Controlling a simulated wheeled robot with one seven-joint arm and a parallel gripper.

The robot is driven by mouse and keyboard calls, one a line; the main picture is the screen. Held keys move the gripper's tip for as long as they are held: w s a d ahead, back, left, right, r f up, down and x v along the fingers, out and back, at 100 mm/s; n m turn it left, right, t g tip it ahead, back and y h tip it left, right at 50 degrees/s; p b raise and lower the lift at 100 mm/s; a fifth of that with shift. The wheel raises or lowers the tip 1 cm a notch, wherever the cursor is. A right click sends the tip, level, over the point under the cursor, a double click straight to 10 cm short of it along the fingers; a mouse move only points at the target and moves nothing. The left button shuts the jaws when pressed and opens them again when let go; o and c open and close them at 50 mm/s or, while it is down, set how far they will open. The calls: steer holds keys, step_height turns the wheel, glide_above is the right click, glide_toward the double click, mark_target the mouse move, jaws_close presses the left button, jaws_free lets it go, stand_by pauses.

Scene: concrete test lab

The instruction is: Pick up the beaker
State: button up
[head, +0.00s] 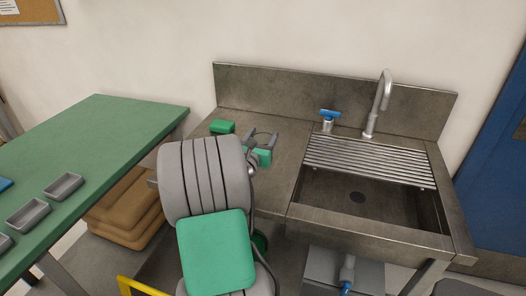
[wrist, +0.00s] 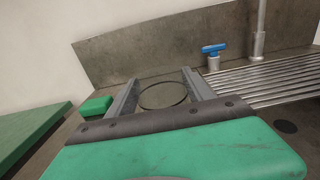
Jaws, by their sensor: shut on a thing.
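The beaker (wrist: 164,95) is clear glass and shows mostly as a thin dark round rim in the wrist view. It sits between the two grey fingers of my gripper (wrist: 162,85), one on each side of it. My gripper is shut on the beaker. In the head view my gripper (head: 262,137) is over the left part of the steel sink counter (head: 284,172), and the beaker is hard to make out there. The beaker's base is not clear in either view, so I cannot tell whether it touches the counter.
A green block (head: 222,127) lies on the counter left of my gripper. A blue-handled valve (head: 329,117), a tall faucet (head: 378,105), a slatted rack (head: 365,158) and the basin (head: 390,207) are to the right. A steel backsplash (head: 300,92) stands behind. A green table (head: 110,135) is at left.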

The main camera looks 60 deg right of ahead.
jaws_close()
